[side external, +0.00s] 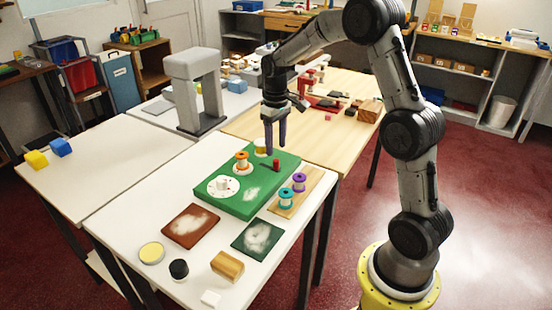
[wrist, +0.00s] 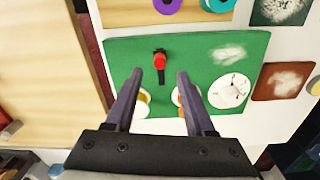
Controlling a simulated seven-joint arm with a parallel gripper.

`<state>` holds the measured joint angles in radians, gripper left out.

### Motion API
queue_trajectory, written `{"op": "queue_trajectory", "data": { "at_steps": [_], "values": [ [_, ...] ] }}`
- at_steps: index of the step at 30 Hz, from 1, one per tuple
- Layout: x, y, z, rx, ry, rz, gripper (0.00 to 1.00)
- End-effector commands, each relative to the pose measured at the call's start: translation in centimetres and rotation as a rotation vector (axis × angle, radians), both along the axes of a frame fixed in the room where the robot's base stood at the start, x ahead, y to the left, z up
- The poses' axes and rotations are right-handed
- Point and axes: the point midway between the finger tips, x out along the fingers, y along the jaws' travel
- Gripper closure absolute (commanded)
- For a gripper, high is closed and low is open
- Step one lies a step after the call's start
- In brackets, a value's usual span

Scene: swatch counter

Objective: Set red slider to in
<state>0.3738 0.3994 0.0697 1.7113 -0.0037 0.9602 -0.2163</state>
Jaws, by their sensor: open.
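The red slider (side external: 276,164) is a small upright red knob on the green board (side external: 240,204). In the wrist view the red slider (wrist: 160,62) stands in a short dark slot (wrist: 161,77) on the green board (wrist: 120,60), with slot showing below the knob. My gripper (side external: 275,150) is open and empty, pointing down over the far part of the board. In the wrist view my gripper (wrist: 160,75) has a fingertip on either side of the slot, with the knob just beyond the tips. I see no contact; the exact height gap is hard to tell.
Brown (side external: 190,226) and dark green (side external: 258,237) swatches lie in front.

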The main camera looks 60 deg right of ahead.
Motion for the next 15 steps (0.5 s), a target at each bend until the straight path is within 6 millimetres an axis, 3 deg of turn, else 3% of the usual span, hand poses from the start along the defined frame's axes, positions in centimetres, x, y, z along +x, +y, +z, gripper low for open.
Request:
{"op": "queue_trajectory", "data": {
  "at_steps": [6,15],
  "values": [
    [-0.1,0.0,-3.8,0.002,0.005,0.000,0.45],
    [0.0,0.0,-5.5,0.000,0.001,0.000,0.45]
  ]
}}
